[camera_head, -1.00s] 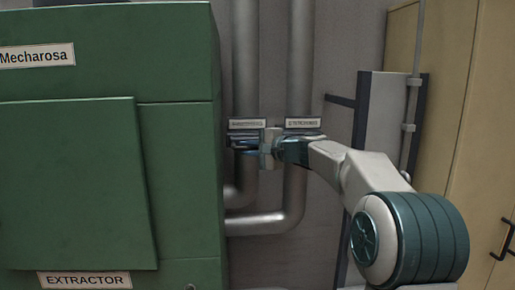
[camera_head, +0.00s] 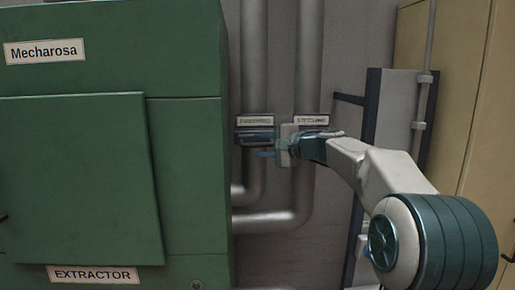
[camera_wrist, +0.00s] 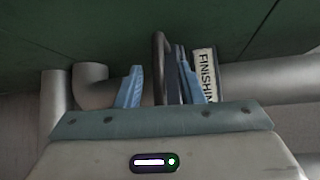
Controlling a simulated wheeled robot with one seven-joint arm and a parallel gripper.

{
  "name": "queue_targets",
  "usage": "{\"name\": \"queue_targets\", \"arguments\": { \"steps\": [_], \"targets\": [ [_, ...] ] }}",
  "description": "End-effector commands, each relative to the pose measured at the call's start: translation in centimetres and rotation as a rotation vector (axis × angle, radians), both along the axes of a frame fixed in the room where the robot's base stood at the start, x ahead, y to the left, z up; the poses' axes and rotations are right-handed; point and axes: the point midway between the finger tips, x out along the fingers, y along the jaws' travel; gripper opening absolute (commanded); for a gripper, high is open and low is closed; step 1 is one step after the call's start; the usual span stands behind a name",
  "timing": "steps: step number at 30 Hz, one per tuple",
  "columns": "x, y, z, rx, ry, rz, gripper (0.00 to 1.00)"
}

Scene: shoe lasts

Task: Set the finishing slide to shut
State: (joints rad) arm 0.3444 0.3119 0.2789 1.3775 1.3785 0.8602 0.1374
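The finishing slide (camera_head: 255,136) is a dark blue-grey plate across the left vertical pipe, under a small label (camera_head: 255,120). In the wrist view its dark upright part (camera_wrist: 159,62) stands between my fingers, beside a label (camera_wrist: 205,76) whose visible letters read "FINISHIN". My gripper (camera_head: 266,154) is just below and right of the slide in the head view. In the wrist view my gripper (camera_wrist: 160,87) has its blue fingers apart. A gap shows on the left of the dark part; the right finger is close to it, and I cannot tell whether they touch. The slide's exact position is unclear.
A second labelled slide fitting (camera_head: 311,120) is on the right pipe, partly behind my arm. The green extractor cabinet (camera_head: 185,190) stands close on the left. Pipe bends (camera_head: 265,222) run below. A beige cupboard (camera_head: 440,110) is at the right.

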Motion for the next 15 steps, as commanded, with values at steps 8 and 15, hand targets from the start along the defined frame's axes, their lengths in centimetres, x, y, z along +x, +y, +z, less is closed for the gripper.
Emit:
{"name": "queue_targets", "arguments": {
  "steps": [8,15],
  "targets": [
    [-4.5,-4.8,0.7,-0.003,-0.004,-0.007,0.34],
    [-7.1,-7.5,1.4,-0.001,-0.003,-0.006,0.34]
  ]
}}
